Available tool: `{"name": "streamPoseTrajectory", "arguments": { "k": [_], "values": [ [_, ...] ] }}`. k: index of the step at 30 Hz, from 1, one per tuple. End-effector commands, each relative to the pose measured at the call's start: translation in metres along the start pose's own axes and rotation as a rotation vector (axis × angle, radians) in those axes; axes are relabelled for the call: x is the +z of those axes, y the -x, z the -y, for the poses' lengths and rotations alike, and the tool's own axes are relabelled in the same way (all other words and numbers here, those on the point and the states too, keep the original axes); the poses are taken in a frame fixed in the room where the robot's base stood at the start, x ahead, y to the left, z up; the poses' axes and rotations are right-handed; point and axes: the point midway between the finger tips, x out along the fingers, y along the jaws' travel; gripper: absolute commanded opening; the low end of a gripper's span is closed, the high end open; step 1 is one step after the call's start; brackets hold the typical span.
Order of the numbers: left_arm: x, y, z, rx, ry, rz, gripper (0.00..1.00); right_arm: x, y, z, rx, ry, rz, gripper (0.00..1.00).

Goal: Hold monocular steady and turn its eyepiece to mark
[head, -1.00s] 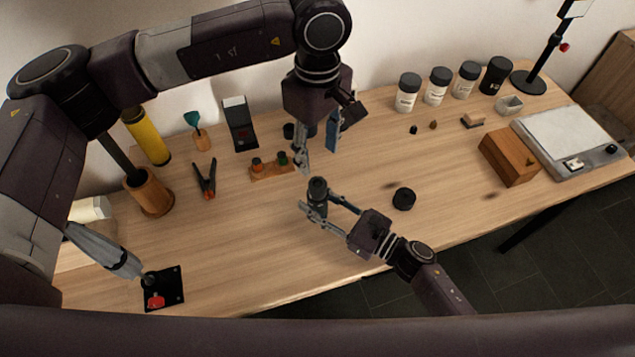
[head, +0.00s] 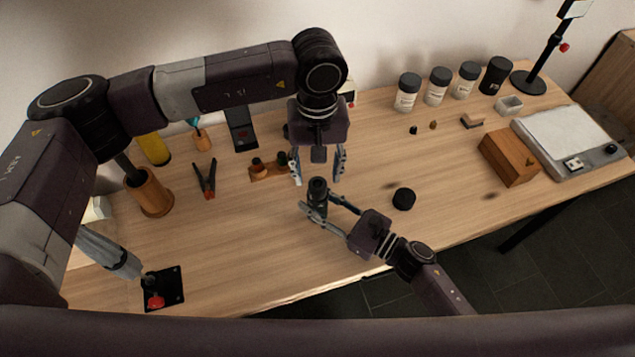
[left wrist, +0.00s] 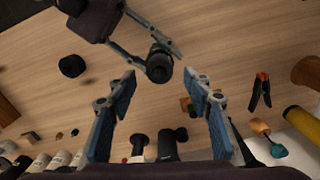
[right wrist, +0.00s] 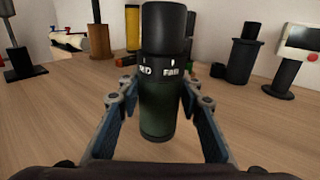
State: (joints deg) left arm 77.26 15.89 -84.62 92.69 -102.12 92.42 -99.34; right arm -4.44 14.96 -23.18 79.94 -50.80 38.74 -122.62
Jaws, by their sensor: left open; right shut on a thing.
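The monocular (right wrist: 158,105) stands upright in the right wrist view, with a dark green body and a black eyepiece (right wrist: 165,28) on top. White lettering and a white tick show on its black band. My right gripper (right wrist: 155,115) is shut on the green body; in the head view the monocular (head: 317,187) sits between the fingertips of the right gripper (head: 322,208). My left gripper (head: 318,180) is open and points down, just behind and above the monocular. In the left wrist view the eyepiece (left wrist: 159,62) lies ahead of the left gripper's spread fingers (left wrist: 160,82).
A black round cap (head: 404,198) lies right of the right gripper. A small wooden rack (head: 268,170) and an orange-tipped clamp (head: 206,180) lie to the left. A wooden box (head: 510,157) and a scale (head: 570,140) stand at the right. The front middle of the table is clear.

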Motion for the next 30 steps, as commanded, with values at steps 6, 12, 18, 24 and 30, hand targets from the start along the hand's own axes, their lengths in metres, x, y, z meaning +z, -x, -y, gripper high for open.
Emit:
{"name": "streamPoseTrajectory", "arguments": {
  "k": [6, 12, 18, 24, 30],
  "values": [
    [0.001, -0.036, -0.001, 0.001, 0.001, 0.002, 0.47, 0.0, 0.0, 0.0, 0.0, 0.0, 0.0, 0.01],
    [0.0, -0.05, -0.001, 0.001, 0.001, 0.0, 0.47, 0.0, 0.0, 0.0, 0.0, 0.0, 0.0, 0.01],
    [0.0, -0.051, -0.001, 0.001, 0.001, -0.001, 0.47, 0.0, 0.0, 0.0, 0.0, 0.0, 0.0, 0.01],
    [0.0, -0.051, -0.001, 0.001, 0.001, -0.001, 0.33, 0.0, 0.0, 0.0, 0.0, 0.0, 0.0, 0.01],
    [0.0, -0.051, 0.0, 0.001, 0.001, -0.001, 0.11, 0.0, 0.0, 0.0, 0.0, 0.0, 0.0, 0.01]
  ]
}}
